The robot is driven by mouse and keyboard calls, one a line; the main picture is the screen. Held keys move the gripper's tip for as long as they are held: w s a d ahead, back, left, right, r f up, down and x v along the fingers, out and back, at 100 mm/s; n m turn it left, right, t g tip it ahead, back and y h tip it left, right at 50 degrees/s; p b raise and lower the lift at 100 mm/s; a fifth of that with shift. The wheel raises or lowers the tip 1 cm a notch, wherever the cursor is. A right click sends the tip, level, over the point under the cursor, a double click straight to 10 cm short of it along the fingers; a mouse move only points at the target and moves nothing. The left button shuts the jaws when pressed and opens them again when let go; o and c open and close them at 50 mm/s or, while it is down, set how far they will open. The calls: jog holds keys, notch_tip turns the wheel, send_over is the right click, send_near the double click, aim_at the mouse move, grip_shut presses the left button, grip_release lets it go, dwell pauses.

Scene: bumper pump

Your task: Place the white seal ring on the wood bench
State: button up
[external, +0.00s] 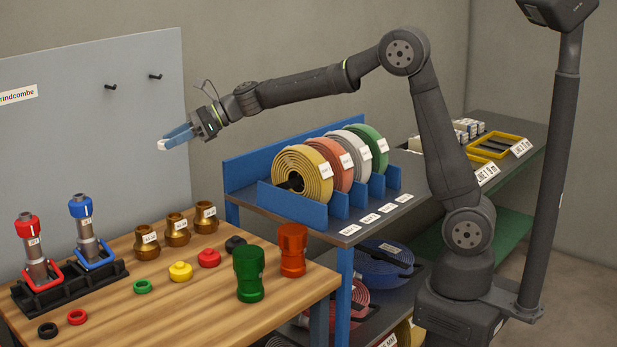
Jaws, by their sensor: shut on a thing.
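My gripper (172,140) is up in the air over the back of the wood bench (200,312), in front of the grey board. Its blue fingers are shut on a small white thing at their tips, which looks like the white seal ring (162,145). The fingers hide part of it. The ring is well above the bench top, apart from everything on it.
On the bench stand a black rack (70,287) with red and blue nozzles, several brass fittings (177,230), a green cylinder (248,273) and an orange one (292,250). Small rings, one green (143,286), lie around. The front middle is clear. Coiled hoses (303,174) stand right.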

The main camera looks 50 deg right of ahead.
jog(key=s+a+n+g, duration=0.1)
jog(key=s+a, duration=0.2)
jog(key=a, duration=0.3)
jog(key=s+a+n+g+y, duration=0.1)
jog(key=s+a, duration=0.2)
jog(key=a, duration=0.3)
jog(key=s+a+n+g, duration=0.1)
jog(key=s+a, duration=0.2)
jog(key=a, duration=0.3)
send_over(122, 310)
notch_tip(122, 310, down, 23)
jog(key=shift+f, duration=2.2)
jog(key=shift+f, duration=0.2)
jog(key=o, duration=1)
